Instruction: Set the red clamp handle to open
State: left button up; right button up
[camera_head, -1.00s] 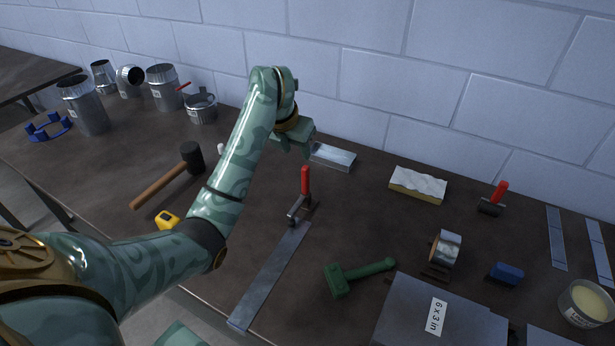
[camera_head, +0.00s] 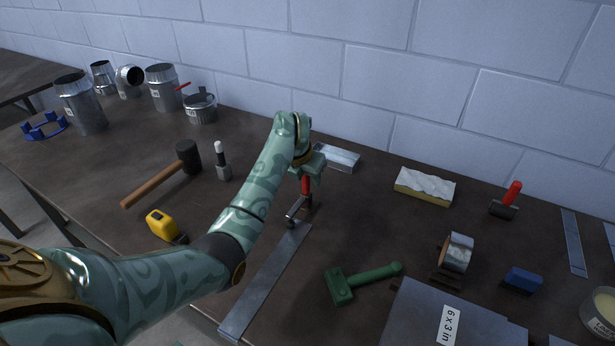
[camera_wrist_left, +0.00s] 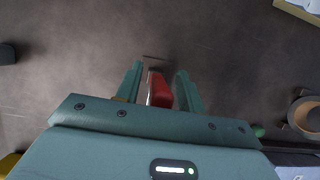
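The red clamp handle (camera_head: 306,187) stands upright on a toggle clamp (camera_head: 297,210), at the far end of a flat metal strip (camera_head: 265,285). My left gripper (camera_head: 307,176) is at the top of the handle and hides its upper end. In the left wrist view, the red handle (camera_wrist_left: 160,90) sits between the two fingers of the left gripper (camera_wrist_left: 158,84). The fingers are apart, with a narrow gap visible on each side of the handle. My right gripper is not in view.
A metal block (camera_head: 338,157) lies just behind the clamp. The wall is behind.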

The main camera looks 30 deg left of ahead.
pick_arm(q)
grip_shut()
